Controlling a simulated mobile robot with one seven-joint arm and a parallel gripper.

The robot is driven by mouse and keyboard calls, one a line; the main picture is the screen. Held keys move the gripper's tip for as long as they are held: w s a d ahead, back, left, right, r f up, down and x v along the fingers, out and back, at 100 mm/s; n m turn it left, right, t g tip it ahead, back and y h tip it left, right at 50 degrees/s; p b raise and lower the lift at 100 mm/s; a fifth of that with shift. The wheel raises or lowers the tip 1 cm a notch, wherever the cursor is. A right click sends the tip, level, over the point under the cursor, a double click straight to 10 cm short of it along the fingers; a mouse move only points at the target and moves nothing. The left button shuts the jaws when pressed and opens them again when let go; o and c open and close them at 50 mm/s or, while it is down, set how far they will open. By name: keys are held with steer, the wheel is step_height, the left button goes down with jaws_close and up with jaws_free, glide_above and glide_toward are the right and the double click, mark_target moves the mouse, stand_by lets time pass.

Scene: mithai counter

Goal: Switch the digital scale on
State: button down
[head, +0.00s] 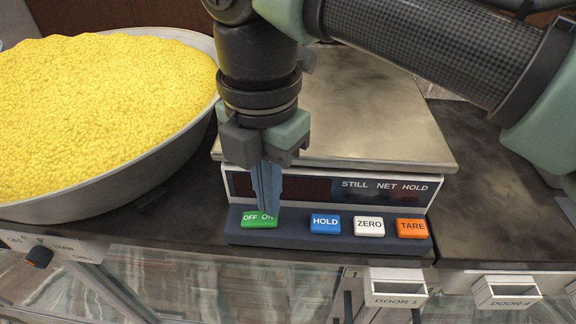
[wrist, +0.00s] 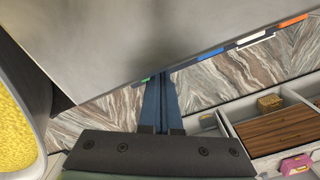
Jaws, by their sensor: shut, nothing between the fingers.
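The digital scale (head: 375,120) stands on the counter with a flat metal pan on top and a sloped key panel in front. Its display (head: 300,187) is dark on the left, with the words STILL NET HOLD at the right. The green OFF ON button (head: 250,220) is at the panel's left end; part of it is hidden by my fingers. My gripper (head: 267,208) is shut and empty, pointing down with its tips at the green button's right part. I cannot tell whether they touch it. In the wrist view, the fingers (wrist: 160,95) reach the scale's edge beside a sliver of green.
Blue HOLD (head: 325,223), white ZERO (head: 369,226) and orange TARE (head: 411,228) buttons sit to the right. A large metal bowl of yellow grains (head: 130,185) stands close on the left. The dark counter (head: 500,215) is clear on the right, above glass fronts and door handles.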

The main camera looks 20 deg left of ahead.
steer(key=shift+f+b, duration=0.35)
steer(key=shift+f, duration=0.6)
steer(key=shift+s, duration=0.1)
step_height(320, 180, up, 7)
steer(key=p, duration=0.7)
steer(key=shift+r+p, duration=0.1)
steer(key=shift+p, duration=0.3)
stand_by(0.4)
